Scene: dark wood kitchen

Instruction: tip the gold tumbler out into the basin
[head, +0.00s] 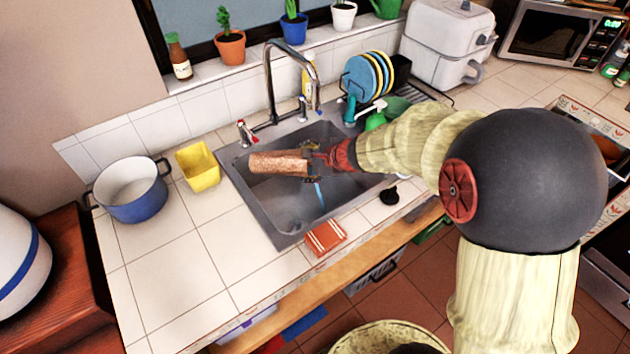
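The gold tumbler (278,162) is a copper-gold cylinder with a rough, hammered look. It lies sideways over the basin (290,216), its long side nearly level and its far end pointing left. My gripper (311,163) reaches in from the right with its dark fingers on either side of the tumbler's right end, and looks shut on it. The tumbler's mouth and inside are hidden. The basin is grey metal set in the white tiled counter.
A tap (270,85) arches behind the basin. A small blue streak (320,195), unclear what, shows below my gripper. A yellow tub (198,165) and a blue pot (130,190) stand left. A dish rack with plates (362,78) stands behind right; an orange sponge (325,236) lies in front.

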